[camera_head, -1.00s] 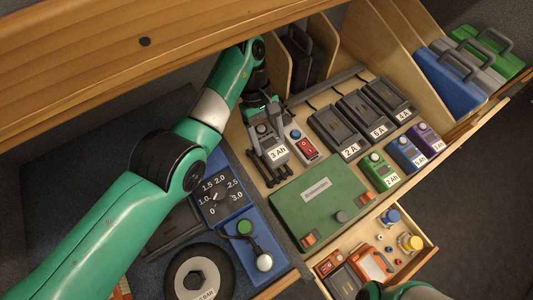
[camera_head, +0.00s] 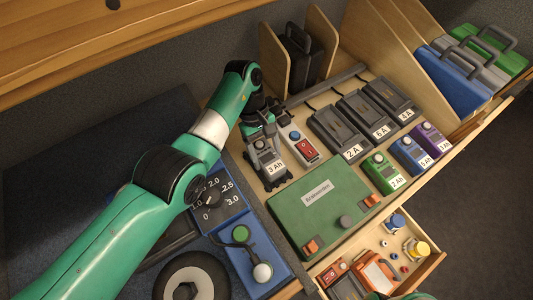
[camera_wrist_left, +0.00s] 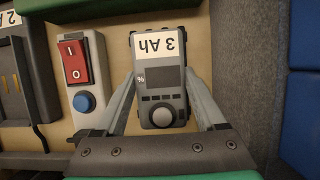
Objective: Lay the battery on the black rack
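The grey 3 Ah battery (camera_head: 265,157) lies at the left end of the wooden bench shelf. My left gripper (camera_head: 277,179) is over it, with one finger on each side. In the left wrist view the battery (camera_wrist_left: 160,90) is upside down between the fingers of the left gripper (camera_wrist_left: 160,74). The fingertips are close against its sides; a firm grip cannot be made out. Black charger-like units marked 2 A (camera_head: 338,132), 6 A (camera_head: 363,114) and 4 A (camera_head: 390,98) stand in a row; which is the black rack is unclear. My right gripper is not visible.
A green box (camera_head: 322,205) lies in front. Green (camera_head: 379,172), blue (camera_head: 408,153) and purple (camera_head: 430,138) batteries stand at the right. Wooden dividers (camera_head: 320,40) rise behind.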

